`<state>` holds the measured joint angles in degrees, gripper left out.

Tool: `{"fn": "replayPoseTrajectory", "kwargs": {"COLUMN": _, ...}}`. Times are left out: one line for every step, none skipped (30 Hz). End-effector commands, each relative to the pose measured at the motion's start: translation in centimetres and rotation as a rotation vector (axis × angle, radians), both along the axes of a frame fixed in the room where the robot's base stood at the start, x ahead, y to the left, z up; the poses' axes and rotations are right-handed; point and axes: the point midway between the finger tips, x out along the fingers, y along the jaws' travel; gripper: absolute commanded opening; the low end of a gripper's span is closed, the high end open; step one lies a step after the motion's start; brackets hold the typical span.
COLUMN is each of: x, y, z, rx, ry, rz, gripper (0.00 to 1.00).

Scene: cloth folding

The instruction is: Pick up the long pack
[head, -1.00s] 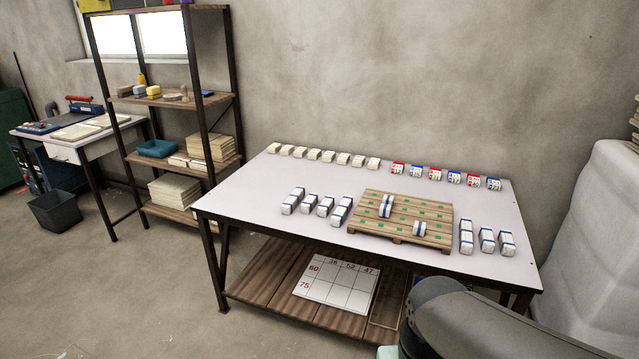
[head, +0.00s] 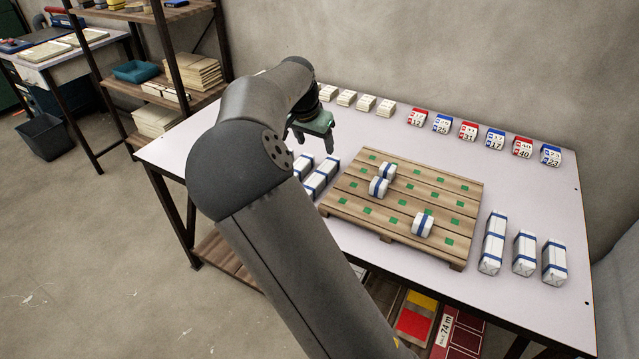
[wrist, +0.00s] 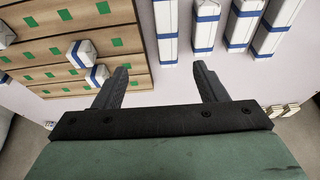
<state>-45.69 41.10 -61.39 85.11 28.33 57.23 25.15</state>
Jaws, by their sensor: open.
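Several white packs with blue bands stand in a row left of the pallet. In the head view, my arm hides part of this row, and the pack nearest the pallet (head: 321,179) shows. In the wrist view, that row is at the top, with a pack (wrist: 166,30) beside the pallet and another at the right (wrist: 275,27). On the right of the table, a longer pack (head: 493,243) stands beside two shorter ones (head: 524,254). My gripper (head: 314,134) is open and empty above the table, behind the left row. Its fingers (wrist: 161,68) point toward the row, apart from it.
The wooden pallet (head: 340,206) with green marks carries a few short packs (head: 422,225). Red and blue number blocks (head: 468,131) and cream blocks (head: 366,103) line the table's back edge. A shelf rack (head: 177,60) stands at the left.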

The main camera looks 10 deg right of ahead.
Motion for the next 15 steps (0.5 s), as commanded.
{"fn": "replayPoseTrajectory", "kwargs": {"x": 0.7, "y": 0.7, "z": -0.1, "rx": -0.021, "ry": -0.016, "rz": 0.003, "gripper": 0.65}}
{"fn": "replayPoseTrajectory", "kwargs": {"x": 1.0, "y": 0.9, "z": -0.1, "rx": -0.027, "ry": -0.023, "rz": 0.002, "gripper": 0.65}}
{"fn": "replayPoseTrajectory", "kwargs": {"x": 1.3, "y": 1.1, "z": -0.2, "rx": -0.034, "ry": -0.029, "rz": 0.003, "gripper": 0.65}}
{"fn": "replayPoseTrajectory", "kwargs": {"x": 1.4, "y": 1.1, "z": -0.4, "rx": -0.035, "ry": -0.032, "rz": 0.002, "gripper": 0.65}}
{"fn": "replayPoseTrajectory", "kwargs": {"x": 1.6, "y": 1.0, "z": -0.7, "rx": -0.037, "ry": -0.033, "rz": 0.002, "gripper": 0.65}}
{"fn": "replayPoseTrajectory", "kwargs": {"x": 1.8, "y": 0.8, "z": -1.2, "rx": -0.039, "ry": -0.032, "rz": 0.000, "gripper": 0.65}}
{"fn": "replayPoseTrajectory", "kwargs": {"x": 1.9, "y": 0.7, "z": -1.8, "rx": -0.038, "ry": -0.032, "rz": -0.001, "gripper": 0.65}}
{"fn": "replayPoseTrajectory", "kwargs": {"x": 2.1, "y": 0.5, "z": -2.3, "rx": -0.039, "ry": -0.031, "rz": 0.000, "gripper": 0.65}}
{"fn": "replayPoseTrajectory", "kwargs": {"x": 2.3, "y": 0.3, "z": -3.2, "rx": -0.039, "ry": -0.031, "rz": -0.001, "gripper": 0.65}}
{"fn": "replayPoseTrajectory", "kwargs": {"x": 2.5, "y": 0.1, "z": -3.8, "rx": -0.038, "ry": -0.030, "rz": 0.000, "gripper": 0.65}}
{"fn": "replayPoseTrajectory", "kwargs": {"x": 2.7, "y": -0.1, "z": -4.5, "rx": -0.038, "ry": -0.030, "rz": 0.000, "gripper": 0.65}}
{"fn": "replayPoseTrajectory", "kwargs": {"x": 3.0, "y": -0.3, "z": -5.3, "rx": -0.038, "ry": -0.030, "rz": 0.000, "gripper": 0.65}}
{"fn": "replayPoseTrajectory", "kwargs": {"x": 3.2, "y": -0.5, "z": -5.9, "rx": -0.038, "ry": -0.031, "rz": 0.000, "gripper": 0.65}}
{"fn": "replayPoseTrajectory", "kwargs": {"x": 3.3, "y": -0.6, "z": -6.5, "rx": -0.039, "ry": -0.030, "rz": 0.000, "gripper": 0.65}}
{"fn": "replayPoseTrajectory", "kwargs": {"x": 3.6, "y": -0.8, "z": -7.3, "rx": -0.037, "ry": -0.030, "rz": 0.000, "gripper": 0.65}}
